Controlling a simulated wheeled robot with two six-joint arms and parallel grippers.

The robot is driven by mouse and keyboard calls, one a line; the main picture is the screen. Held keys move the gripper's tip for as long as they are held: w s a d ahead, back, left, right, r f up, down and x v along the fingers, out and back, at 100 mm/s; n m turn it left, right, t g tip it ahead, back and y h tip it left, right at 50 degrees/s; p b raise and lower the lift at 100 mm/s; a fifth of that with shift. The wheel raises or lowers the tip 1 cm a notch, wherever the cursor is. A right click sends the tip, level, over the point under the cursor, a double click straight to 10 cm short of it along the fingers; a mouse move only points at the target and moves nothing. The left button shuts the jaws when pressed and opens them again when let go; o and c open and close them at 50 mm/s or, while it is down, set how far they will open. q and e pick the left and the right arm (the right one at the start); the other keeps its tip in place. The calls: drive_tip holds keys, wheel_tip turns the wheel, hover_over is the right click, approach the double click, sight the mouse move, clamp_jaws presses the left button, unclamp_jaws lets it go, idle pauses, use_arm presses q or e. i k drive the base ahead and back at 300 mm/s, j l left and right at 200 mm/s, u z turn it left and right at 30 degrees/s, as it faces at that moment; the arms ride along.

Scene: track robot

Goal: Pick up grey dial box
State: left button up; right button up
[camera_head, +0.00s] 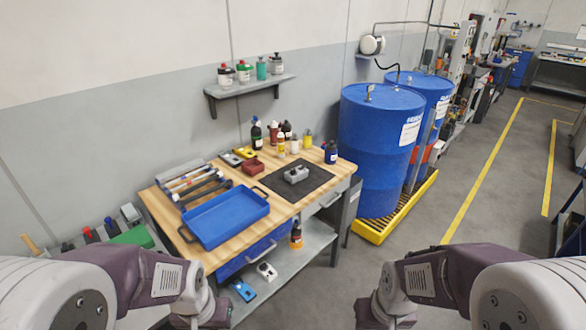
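A small grey box (296,174), which looks like the grey dial box, sits on a dark mat (312,189) on the right part of the wooden workbench (165,212). Its dial is too small to make out clearly. My two arms come in at the bottom left and bottom right, in front of the bench and well apart from the box. Only their links and wrists show; both grippers are below the picture's edge.
A blue tray (226,238) fills the bench's front left, beside a rack of tools (195,185). A dark red box (253,167) and several bottles stand behind the mat. Blue drums (375,140) on a yellow pallet (398,218) stand to the right.

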sight(300, 175)
drive_tip(key=i+l+u, duration=0.4)
drive_tip(key=i+l, duration=0.15)
drive_tip(key=i+l+u, duration=0.15)
drive_tip(key=l, duration=0.25)
drive_tip(key=i+l+u, duration=0.2)
drive_tip(key=l, duration=0.2)
drive_tip(key=i+l+u, duration=0.2)
drive_tip(key=l, duration=0.2)
drive_tip(key=i+l+u, duration=0.2)
drive_tip(key=l, duration=0.25)
drive_tip(key=i+l+u, duration=0.15)
drive_tip(key=l, duration=0.3)
drive_tip(key=l+u, duration=0.2)
drive_tip(key=l, duration=0.3)
drive_tip(key=i, duration=0.05)
